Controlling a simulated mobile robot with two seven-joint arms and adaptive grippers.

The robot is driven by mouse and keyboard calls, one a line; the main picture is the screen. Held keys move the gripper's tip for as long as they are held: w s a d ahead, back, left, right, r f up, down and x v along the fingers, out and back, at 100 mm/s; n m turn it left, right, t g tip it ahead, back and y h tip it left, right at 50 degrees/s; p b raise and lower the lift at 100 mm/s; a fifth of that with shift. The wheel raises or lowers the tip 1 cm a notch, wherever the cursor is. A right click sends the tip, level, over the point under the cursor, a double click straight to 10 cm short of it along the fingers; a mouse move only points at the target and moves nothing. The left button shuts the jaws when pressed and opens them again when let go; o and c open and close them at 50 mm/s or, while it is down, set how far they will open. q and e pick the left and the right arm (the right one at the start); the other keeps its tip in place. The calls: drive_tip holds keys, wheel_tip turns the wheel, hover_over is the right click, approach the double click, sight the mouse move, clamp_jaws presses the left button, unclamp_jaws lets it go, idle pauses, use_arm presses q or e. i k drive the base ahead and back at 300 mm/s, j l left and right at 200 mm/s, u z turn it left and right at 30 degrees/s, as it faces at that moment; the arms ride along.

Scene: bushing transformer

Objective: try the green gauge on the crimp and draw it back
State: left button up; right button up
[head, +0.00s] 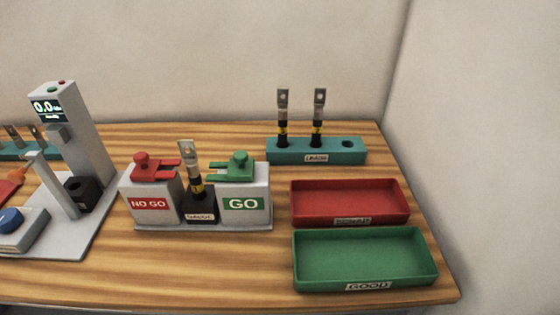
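In the head view the green gauge (233,167) lies on top of the white block labelled GO (258,205). It has a round knob and a forked end pointing left, towards the lug. A cable lug (187,154) with a flat holed tongue stands upright in the black holder (200,207) between the two blocks. Its crimp (195,178) is just left of the green fork. I cannot tell if they touch. A red gauge (153,167) lies on the block labelled NO GO (150,203), its fork pointing right. Neither of my grippers is in view.
A teal rack (340,150) at the back holds two upright lugs and has one empty hole. An empty red tray (350,216) and an empty green tray marked GOOD (365,287) stand at right. A tester with a display (75,130) stands at left.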

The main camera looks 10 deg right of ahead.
sight(240, 168)
drive_tip(key=k+j+u, duration=0.1)
drive_tip(key=u, duration=0.25)
drive_tip(key=k+j+u, duration=0.15)
drive_tip(key=k+u, duration=0.2)
